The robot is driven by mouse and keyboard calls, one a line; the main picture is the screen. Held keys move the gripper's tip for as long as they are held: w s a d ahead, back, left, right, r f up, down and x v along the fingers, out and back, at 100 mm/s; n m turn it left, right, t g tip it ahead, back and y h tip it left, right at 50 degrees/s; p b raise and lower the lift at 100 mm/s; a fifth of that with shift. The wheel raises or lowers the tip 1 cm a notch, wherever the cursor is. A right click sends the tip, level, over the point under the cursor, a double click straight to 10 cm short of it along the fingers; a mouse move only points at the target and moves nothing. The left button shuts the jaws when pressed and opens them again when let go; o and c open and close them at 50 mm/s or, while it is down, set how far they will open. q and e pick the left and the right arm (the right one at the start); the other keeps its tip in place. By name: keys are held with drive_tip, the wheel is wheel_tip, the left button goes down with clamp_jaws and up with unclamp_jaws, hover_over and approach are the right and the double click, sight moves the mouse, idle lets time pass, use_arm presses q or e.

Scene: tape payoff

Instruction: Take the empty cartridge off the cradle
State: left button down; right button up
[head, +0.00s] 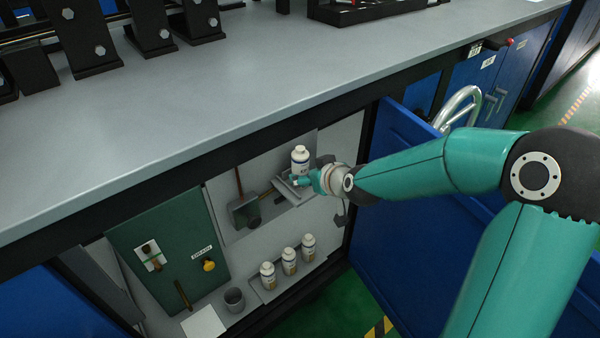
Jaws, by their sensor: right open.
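A white cartridge (300,160) with a printed label stands upright on the grey cradle (290,192) on the back wall of the open cabinet under the bench. My right gripper (333,186) is open and just right of the cartridge. My wrist hides much of this gripper and part of the cradle. I cannot tell whether the gripper touches the cartridge. My left gripper is not in view.
Several similar white bottles (289,261) stand in a row on a lower shelf. A grey cup (234,299) and a white sheet (204,323) are left of them. A green panel (165,245) with a yellow knob is at left. A blue door (395,245) stands open at right.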

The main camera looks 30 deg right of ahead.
sight(304, 171)
drive_tip(key=shift+b+x, duration=1)
drive_tip(key=shift+x, duration=2.15)
drive_tip(key=shift+r, duration=0.1)
drive_tip(key=c, duration=1.4)
drive_tip(key=shift+r, duration=0.15)
